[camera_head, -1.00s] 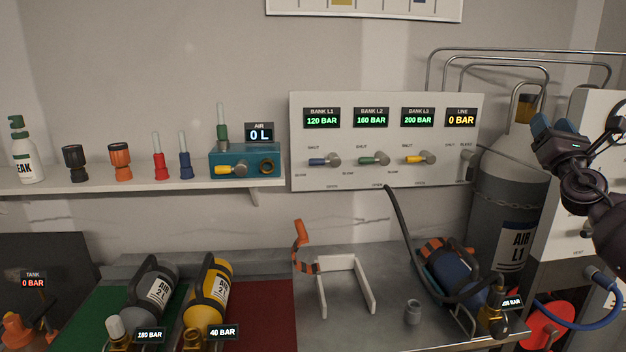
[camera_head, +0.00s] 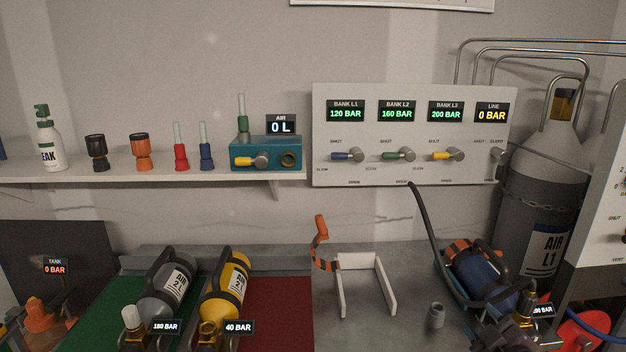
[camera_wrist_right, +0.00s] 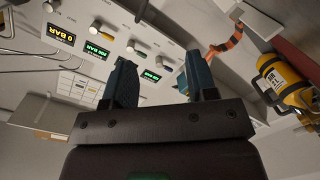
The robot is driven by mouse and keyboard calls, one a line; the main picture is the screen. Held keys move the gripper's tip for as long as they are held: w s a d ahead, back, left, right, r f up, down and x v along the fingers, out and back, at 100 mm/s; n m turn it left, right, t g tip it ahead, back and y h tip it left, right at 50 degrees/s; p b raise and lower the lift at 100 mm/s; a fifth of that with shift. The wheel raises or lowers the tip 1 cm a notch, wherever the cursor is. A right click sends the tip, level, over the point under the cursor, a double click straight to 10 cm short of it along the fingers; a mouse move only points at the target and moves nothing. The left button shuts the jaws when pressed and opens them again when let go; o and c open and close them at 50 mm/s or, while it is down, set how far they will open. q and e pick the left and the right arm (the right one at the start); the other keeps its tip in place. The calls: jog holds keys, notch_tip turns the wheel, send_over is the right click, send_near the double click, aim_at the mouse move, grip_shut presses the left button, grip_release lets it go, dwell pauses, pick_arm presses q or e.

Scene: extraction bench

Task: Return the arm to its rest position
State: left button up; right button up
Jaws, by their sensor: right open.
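My right gripper (camera_wrist_right: 160,80) shows in the right wrist view, its two dark blue fingers apart with nothing between them. It is clear of the bench things. The white bank panel (camera_wrist_right: 135,40) appears tilted behind the fingers, and the yellow cylinder (camera_wrist_right: 285,80) is at the right edge of that view. In the head view I make out neither the right arm nor its gripper. My left arm and gripper are in neither view.
The head view shows the bank panel (camera_head: 328,172) on the wall and a shelf (camera_head: 210,176) with fittings. Below are grey (camera_head: 168,285) and yellow (camera_head: 225,285) cylinders, a white cradle (camera_head: 388,283) and a blue cylinder (camera_head: 485,275). The tall AIR L1 cylinder (camera_head: 535,200) stands right.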

jog(key=s+a+f+m+g, duration=0.2)
jog(key=s+f+m, duration=0.1)
jog(key=s+f, duration=0.4)
jog(key=s+a+f+m+g+b, duration=0.1)
jog(key=s+a+f+m+g, duration=0.1)
jog(key=s+f, duration=0.6)
jog(key=s+a+f+m+g+b, duration=0.1)
jog(key=s+a+f+m, duration=0.1)
jog(key=s+f, duration=0.5)
jog(key=s+m, duration=0.1)
jog(key=s, duration=0.4)
jog(key=shift+s+a+f+m+g+h, duration=0.2)
jog(key=shift+s+a+m+g+h, duration=0.1)
jog(key=shift+a+g+h, duration=0.1)
